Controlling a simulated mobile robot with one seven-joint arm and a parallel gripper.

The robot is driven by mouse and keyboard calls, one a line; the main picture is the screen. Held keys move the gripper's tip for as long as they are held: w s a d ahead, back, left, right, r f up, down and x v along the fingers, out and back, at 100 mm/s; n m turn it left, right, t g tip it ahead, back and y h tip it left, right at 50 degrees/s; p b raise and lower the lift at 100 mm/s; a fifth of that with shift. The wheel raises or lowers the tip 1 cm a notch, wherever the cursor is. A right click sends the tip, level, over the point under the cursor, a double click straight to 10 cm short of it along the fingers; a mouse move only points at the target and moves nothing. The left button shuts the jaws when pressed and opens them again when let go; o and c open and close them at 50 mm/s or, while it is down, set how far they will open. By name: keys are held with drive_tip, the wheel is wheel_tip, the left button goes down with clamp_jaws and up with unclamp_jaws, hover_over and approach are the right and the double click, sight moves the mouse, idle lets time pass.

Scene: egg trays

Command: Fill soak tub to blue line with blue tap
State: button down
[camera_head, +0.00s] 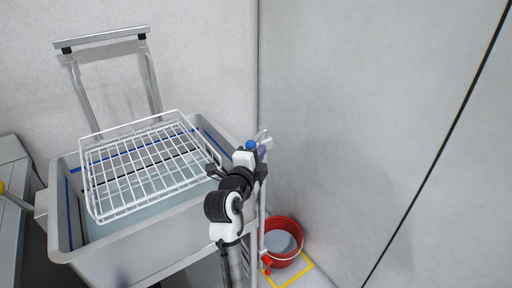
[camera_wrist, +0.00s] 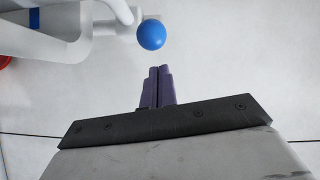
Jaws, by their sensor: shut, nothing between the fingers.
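The grey soak tub (camera_head: 130,250) stands at the left in the head view, with a blue line (camera_head: 70,205) along its inner wall. Pale water (camera_head: 150,208) shows in it, below the line where I can see. A white wire basket (camera_head: 95,212) sits over the tub, tilted. The blue tap knob (camera_head: 251,145) is at the tub's far right corner, and it also shows in the wrist view (camera_wrist: 151,34). My gripper (camera_wrist: 158,72) has purple fingers, shut and empty, just short of the blue knob.
A red bucket (camera_head: 283,242) stands on the floor inside yellow tape (camera_head: 305,266), right of the tub. A metal frame (camera_head: 101,37) rises behind the tub. A wall (camera_head: 360,120) closes the right side. A grey surface with a yellow knob (camera_head: 2,188) is at far left.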

drive_tip(key=shift+w+a+f, duration=0.1)
drive_tip(key=shift+w+a, duration=0.25)
drive_tip(key=shift+a, duration=0.2)
drive_tip(key=a+m+h+b, duration=0.1)
drive_tip(key=b, duration=0.2)
drive_tip(key=w+a+m+g+h+b, duration=0.1)
drive_tip(key=a+b, duration=0.1)
drive_tip(key=b, duration=0.1)
drive_tip(key=a+g+h+b, duration=0.1)
drive_tip(key=h+b, duration=0.1)
drive_tip(key=b, duration=0.1)
drive_tip(key=shift+w+a+m, duration=0.25)
drive_tip(key=shift+w+m, duration=0.05)
drive_tip(key=shift+m, duration=0.1)
drive_tip(key=shift+s+d, duration=0.1)
